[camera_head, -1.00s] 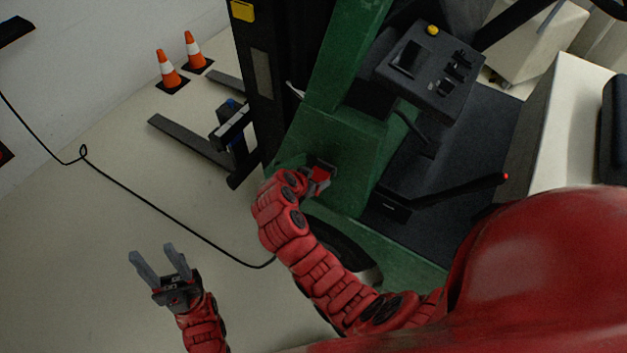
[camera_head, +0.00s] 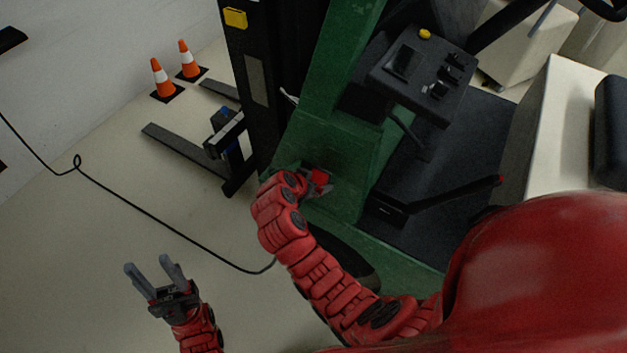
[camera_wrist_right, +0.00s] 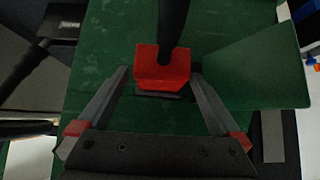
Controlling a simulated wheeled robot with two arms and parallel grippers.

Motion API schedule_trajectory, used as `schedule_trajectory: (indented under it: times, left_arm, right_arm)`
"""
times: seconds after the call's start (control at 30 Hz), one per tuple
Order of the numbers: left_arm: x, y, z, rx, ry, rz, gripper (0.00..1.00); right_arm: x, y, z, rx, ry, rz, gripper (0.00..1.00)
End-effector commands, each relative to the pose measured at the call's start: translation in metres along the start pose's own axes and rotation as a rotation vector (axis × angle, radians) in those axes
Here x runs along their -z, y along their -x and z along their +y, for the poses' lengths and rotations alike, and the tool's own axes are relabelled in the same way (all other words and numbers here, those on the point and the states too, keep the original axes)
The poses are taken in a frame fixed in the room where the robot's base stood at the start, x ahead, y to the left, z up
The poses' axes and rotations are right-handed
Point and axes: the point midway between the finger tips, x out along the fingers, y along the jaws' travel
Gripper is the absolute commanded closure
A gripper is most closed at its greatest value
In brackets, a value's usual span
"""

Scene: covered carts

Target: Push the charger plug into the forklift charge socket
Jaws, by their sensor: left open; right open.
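The red charger plug (camera_wrist_right: 163,72) is at the forklift's green side panel (camera_wrist_right: 225,30), with its black cable leaving it upward in the right wrist view. A dark edge, possibly the socket, shows just below the plug; how deep the plug sits cannot be told. My right gripper (camera_wrist_right: 158,78) is open, its fingers spread on both sides of the plug with gaps. In the head view the plug (camera_head: 319,177) shows small beside my right gripper (camera_head: 316,186). My left gripper (camera_head: 152,273) is open and empty above the floor at lower left.
The black cable (camera_head: 150,213) runs from the wall across the floor and behind my right arm. Two orange cones (camera_head: 162,80) stand near the forks (camera_head: 185,150). The forklift's control console (camera_head: 418,75) is at upper right. The floor at left is otherwise clear.

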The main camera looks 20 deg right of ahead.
Motion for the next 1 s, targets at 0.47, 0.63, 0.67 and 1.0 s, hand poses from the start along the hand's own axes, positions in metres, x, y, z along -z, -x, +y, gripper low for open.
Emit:
schedule_trajectory:
  times: [0.47,0.63,0.67,1.0]
  left_arm:
    - [-0.004,0.022,0.001,0.000,0.000,0.000,0.50]
    - [-0.001,0.005,0.000,0.000,0.000,0.000,0.50]
    - [-0.001,0.003,0.000,0.000,0.000,0.000,0.50]
    - [0.000,-0.002,0.000,0.000,0.000,0.000,0.50]
  right_arm:
    - [-0.004,0.059,-0.003,0.011,-0.001,0.002,0.00]
    - [0.001,0.110,-0.002,0.007,0.000,-0.005,0.00]
    - [0.001,0.117,-0.002,0.006,0.001,-0.006,0.00]
    - [0.000,0.169,-0.001,0.002,-0.001,-0.002,0.00]
